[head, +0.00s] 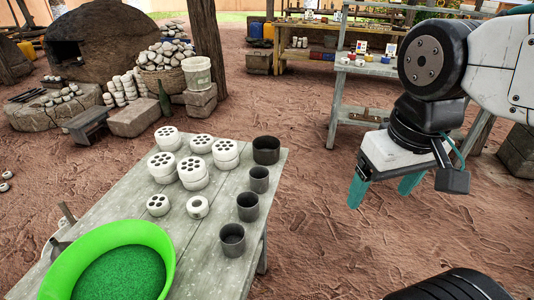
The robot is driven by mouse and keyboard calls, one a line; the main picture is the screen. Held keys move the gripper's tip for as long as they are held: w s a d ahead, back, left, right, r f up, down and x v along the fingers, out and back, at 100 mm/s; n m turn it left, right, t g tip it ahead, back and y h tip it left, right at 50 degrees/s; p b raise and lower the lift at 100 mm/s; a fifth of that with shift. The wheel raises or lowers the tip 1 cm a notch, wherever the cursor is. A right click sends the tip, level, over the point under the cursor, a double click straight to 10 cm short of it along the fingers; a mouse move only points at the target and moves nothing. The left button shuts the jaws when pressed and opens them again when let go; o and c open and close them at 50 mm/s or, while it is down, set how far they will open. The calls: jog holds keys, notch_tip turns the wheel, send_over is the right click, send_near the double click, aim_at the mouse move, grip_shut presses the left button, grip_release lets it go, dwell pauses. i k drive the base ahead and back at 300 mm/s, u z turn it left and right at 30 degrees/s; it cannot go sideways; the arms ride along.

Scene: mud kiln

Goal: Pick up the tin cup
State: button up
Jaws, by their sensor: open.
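Three dark grey metal cups stand in a row along the right edge of the wooden table (215,272): a near cup (232,241), a middle cup (248,207) and a far cup (259,180). I cannot tell which of them is the tin cup. A wider dark pot (266,150) stands behind them at the table's far corner. My gripper (385,190) hangs at the right of the picture with its two teal fingers apart. It is open and empty, in the air to the right of the table and clear of the cups.
Several white pierced clay cylinders (193,172), some stacked, and a white ring (198,207) stand left of the cups. A green basin (58,277) of green grains fills the table's near left. Bare earth (320,215) lies right of the table. A workbench (365,68) stands behind.

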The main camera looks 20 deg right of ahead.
aim_at(232, 236)
jog(key=z, duration=1.8)
jog(key=k, duration=1.4)
jog(key=u, duration=1.9)
jog(key=i, duration=0.5)
jog(key=u, duration=0.05)
